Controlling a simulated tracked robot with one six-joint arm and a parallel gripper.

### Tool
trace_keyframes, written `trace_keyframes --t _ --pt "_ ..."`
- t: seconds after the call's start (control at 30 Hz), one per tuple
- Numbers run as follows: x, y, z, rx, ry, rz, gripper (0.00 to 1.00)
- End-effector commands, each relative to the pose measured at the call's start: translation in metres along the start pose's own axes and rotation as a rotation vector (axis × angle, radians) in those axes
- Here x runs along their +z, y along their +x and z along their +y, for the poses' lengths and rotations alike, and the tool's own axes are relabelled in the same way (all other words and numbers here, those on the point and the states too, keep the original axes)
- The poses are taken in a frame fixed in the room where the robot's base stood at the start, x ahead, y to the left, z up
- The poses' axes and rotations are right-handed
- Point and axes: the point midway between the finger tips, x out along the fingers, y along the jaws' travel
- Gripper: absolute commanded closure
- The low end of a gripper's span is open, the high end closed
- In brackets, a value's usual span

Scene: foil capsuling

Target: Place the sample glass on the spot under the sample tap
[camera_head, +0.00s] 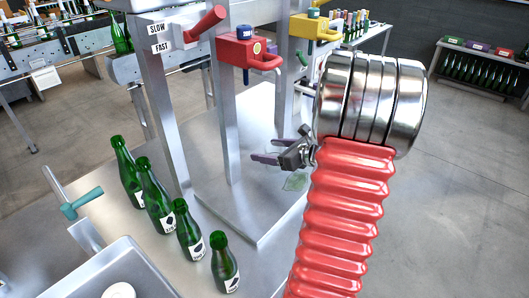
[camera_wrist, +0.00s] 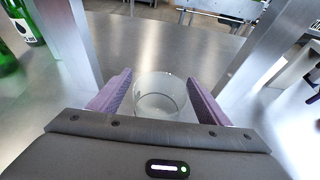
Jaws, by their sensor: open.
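My gripper (camera_head: 268,159) is open, with its purple fingers pointing left over the steel table in the head view. In the wrist view, a clear sample glass (camera_wrist: 160,97) stands upright between the two spread fingers of the gripper (camera_wrist: 160,78).
Several green bottles (camera_head: 189,232) stand in a row at the table's left. Steel posts (camera_head: 226,120) rise near the gripper. A red unit (camera_head: 237,50) and a yellow unit (camera_head: 312,28) hang above. A teal valve (camera_head: 82,203) is at far left. The steel plate (camera_head: 245,215) has bare room.

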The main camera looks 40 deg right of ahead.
Motion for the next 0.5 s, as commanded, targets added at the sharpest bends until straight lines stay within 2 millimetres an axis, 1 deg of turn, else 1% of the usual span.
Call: trace_keyframes --t 0.5 --pt "0.000 -0.082 -0.001 -0.005 0.000 -0.001 0.30"
